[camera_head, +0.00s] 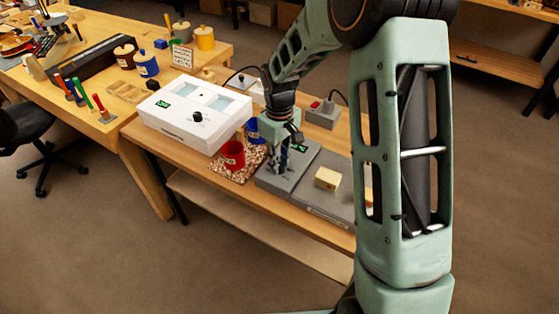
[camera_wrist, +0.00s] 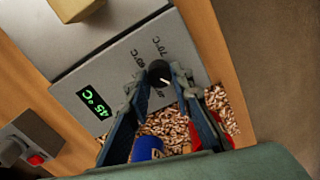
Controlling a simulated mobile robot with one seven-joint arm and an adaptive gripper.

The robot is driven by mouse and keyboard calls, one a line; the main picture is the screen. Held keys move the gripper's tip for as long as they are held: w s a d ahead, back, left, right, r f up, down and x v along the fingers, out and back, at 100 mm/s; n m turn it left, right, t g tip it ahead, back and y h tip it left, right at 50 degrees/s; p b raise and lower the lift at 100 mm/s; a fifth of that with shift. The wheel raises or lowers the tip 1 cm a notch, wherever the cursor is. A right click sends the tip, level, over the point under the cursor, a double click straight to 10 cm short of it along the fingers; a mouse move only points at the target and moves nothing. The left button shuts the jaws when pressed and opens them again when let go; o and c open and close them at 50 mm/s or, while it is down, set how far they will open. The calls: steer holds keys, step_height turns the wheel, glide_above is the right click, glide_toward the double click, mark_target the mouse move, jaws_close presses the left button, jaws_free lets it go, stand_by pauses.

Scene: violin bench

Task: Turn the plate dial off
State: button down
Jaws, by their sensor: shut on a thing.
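The grey plate unit (camera_head: 270,180) sits on the low bench. In the head view my gripper (camera_head: 283,168) points down at the plate unit, and the dial is hidden behind the fingers.
A cream block (camera_head: 327,179) rests on the adjoining grey surface (camera_head: 322,203). A white box with a black knob (camera_head: 195,112) is left. A grey switch box (camera_head: 322,115) stands behind.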

mark_target(280, 164)
steer(key=c, duration=1.7)
jaws_free()
step_height(280, 164, up, 12)
steer(key=shift+r, duration=0.1)
